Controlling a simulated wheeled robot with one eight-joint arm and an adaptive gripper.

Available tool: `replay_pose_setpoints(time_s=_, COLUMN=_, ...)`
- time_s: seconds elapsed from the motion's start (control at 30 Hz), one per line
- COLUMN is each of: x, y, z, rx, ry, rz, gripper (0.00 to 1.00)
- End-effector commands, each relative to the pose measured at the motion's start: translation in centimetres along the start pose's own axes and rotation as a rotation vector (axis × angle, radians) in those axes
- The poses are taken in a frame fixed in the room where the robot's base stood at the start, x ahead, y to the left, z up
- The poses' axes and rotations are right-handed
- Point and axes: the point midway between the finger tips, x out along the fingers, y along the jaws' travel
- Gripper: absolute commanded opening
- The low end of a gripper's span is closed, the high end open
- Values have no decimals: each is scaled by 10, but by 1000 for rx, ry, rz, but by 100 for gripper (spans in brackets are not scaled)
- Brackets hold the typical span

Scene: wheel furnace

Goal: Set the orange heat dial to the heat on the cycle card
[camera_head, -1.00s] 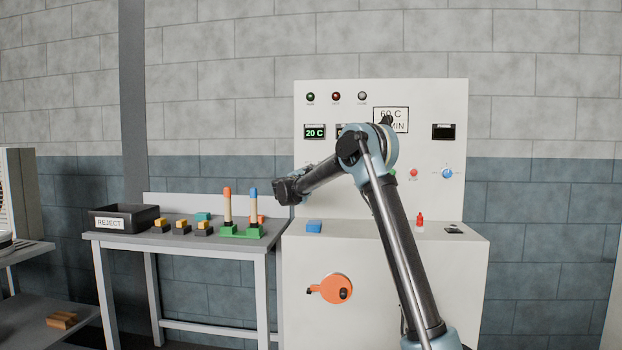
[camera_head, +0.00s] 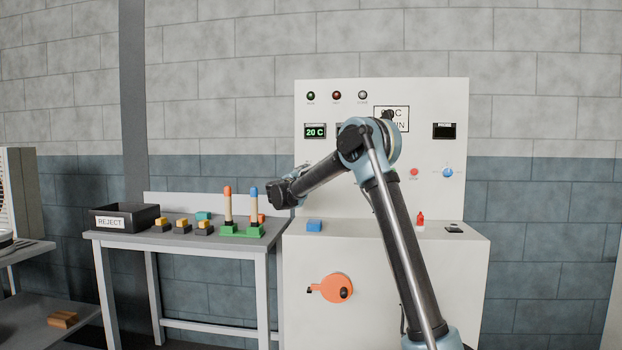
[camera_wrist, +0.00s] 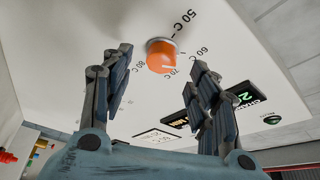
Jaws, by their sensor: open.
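The orange heat dial (camera_wrist: 160,58) shows in the wrist view on the pale panel, with marks 50 C, 60 C, 70 C and 80 C around it. Its pointer setting cannot be made out. In the head view my arm hides it. My gripper (camera_wrist: 164,66) is open, with one finger on each side of the dial in the picture; contact is not visible. The cycle card (camera_head: 404,113) is on the panel in the head view, partly covered by my arm, leaving "C" and "IN" readable. A card with tiny text (camera_wrist: 157,136) also shows in the wrist view.
A green display (camera_head: 314,132) reads 20 C. An orange disc with a handle (camera_head: 338,287) is on the cabinet front. A table (camera_head: 190,238) with a reject bin (camera_head: 125,217) and blocks stands left.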

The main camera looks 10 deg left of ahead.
Motion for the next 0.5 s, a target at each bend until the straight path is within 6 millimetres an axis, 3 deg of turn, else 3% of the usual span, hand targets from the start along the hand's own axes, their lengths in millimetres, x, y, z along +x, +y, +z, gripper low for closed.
replay_pose_setpoints(time_s=0.2, x=-42, y=0, z=1, rx=1, ry=-3, rz=0, gripper=54)
replay_pose_setpoints(time_s=0.5, x=-71, y=1, z=0, rx=0, ry=-1, rz=1, gripper=54)
